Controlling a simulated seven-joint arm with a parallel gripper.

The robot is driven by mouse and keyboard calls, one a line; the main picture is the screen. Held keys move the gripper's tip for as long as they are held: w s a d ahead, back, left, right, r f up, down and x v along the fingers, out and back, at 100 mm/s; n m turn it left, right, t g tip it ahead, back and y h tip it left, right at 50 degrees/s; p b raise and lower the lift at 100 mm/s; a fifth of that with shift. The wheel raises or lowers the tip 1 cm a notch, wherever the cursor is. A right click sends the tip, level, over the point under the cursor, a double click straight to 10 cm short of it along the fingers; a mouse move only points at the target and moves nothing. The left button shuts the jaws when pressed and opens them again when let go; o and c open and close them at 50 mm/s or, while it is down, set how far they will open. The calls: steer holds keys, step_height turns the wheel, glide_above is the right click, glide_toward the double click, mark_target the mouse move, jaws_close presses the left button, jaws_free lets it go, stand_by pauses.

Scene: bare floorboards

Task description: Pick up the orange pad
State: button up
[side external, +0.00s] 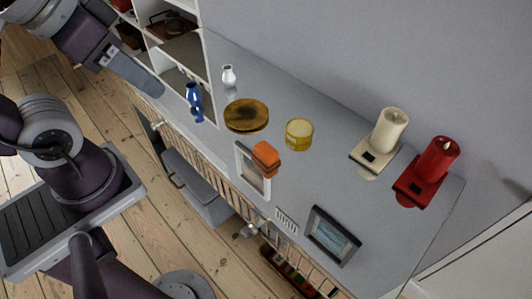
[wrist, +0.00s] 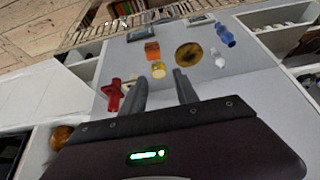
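The orange pad (side external: 265,155) is a small orange block on the grey cabinet top, beside or partly over a white-edged picture frame (side external: 245,172); I cannot tell which. It also shows in the wrist view (wrist: 152,50), beyond my fingertips and slightly left of centre. My gripper (wrist: 159,77) is open, its two dark fingers well apart with nothing held between them. In the side view my gripper (side external: 150,85) is at the upper left, above the cabinet's left end and well away from the pad.
A yellow tin (side external: 299,134) and a round golden-brown dish (side external: 246,116) stand close to the pad. A blue vase (side external: 194,102) and small white vase (side external: 228,76) are further left. Cream (side external: 389,130) and red (side external: 436,158) candles stand right. A dark picture frame (side external: 332,236) is near the front edge.

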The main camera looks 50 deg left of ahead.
steer(key=o, duration=0.6)
steer(key=shift+c, duration=0.2)
steer(key=m+g, duration=0.5)
steer(key=m, duration=1.3)
glide_above(266, 149)
steer(key=f, duration=2.2)
steer(key=shift+s+a+f, duration=0.2)
steer(key=shift+s+a, duration=0.1)
steer(key=shift+a, duration=0.05)
steer(key=shift+m+g, duration=0.3)
steer(key=shift+m, duration=0.1)
steer(key=f, duration=0.9)
steer(key=shift+w+d+f, duration=0.1)
steer(key=shift+w+d, duration=0.15)
steer(key=shift+d, duration=0.15)
